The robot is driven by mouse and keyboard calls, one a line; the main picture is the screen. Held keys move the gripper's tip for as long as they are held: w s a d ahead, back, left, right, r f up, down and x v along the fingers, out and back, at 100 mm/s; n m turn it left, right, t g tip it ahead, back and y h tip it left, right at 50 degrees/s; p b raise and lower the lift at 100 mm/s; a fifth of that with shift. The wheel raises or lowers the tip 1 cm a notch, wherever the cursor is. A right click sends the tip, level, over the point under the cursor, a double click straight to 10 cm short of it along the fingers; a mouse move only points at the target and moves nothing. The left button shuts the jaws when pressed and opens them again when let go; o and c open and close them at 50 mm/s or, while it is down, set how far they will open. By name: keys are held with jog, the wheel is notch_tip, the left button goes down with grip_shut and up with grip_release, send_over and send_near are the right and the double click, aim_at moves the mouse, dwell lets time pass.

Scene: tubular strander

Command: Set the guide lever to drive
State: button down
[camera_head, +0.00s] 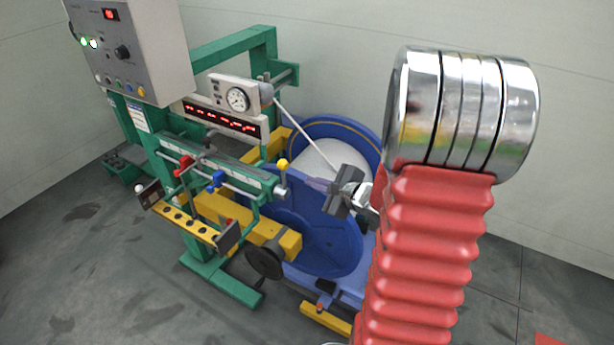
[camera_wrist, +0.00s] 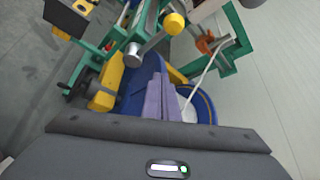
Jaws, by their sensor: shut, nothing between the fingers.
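A short lever with a yellow ball knob (camera_head: 282,164) stands at the right end of the green traverse rail, above a silver cylinder (camera_head: 281,190). It may be the guide lever; I see no readable position marks beside it. The knob also shows at the top of the wrist view (camera_wrist: 174,22). My gripper (camera_head: 313,183) is to the right of the knob, apart from it, in front of the blue reel. Its purple fingers (camera_wrist: 158,85) are together in the wrist view and hold nothing.
A blue reel (camera_head: 315,235) with white winding stands behind my gripper. A pale strand (camera_head: 305,130) slants down to it from the dial gauge box (camera_head: 238,98). Red (camera_head: 184,165) and blue (camera_head: 217,180) clamps sit along the rail. A black handwheel (camera_head: 265,263) is below.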

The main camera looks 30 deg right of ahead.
jog(key=s, duration=0.4)
jog(key=shift+a, duration=0.15)
dwell(0.4)
jog(key=s+a+n+g+y, duration=0.2)
jog(key=s+a+n+g, duration=0.4)
jog(key=a, duration=0.3)
jog(key=s+a+n+g+y, duration=0.2)
jog(key=s+a+n+g, duration=0.1)
jog(key=s+a+n, duration=0.4)
jog(key=s+a+r+n+h, duration=0.2)
jog(key=a+r+n, duration=0.2)
jog(key=r+n, duration=0.2)
jog(key=s+a+r+n+t+h, duration=0.1)
jog(key=s+a+r+n+h, duration=0.1)
jog(key=r+n, duration=0.5)
jog(key=shift+a+r+h, duration=0.25)
jog(key=shift+a+h, duration=0.35)
jog(key=shift+a, duration=0.55)
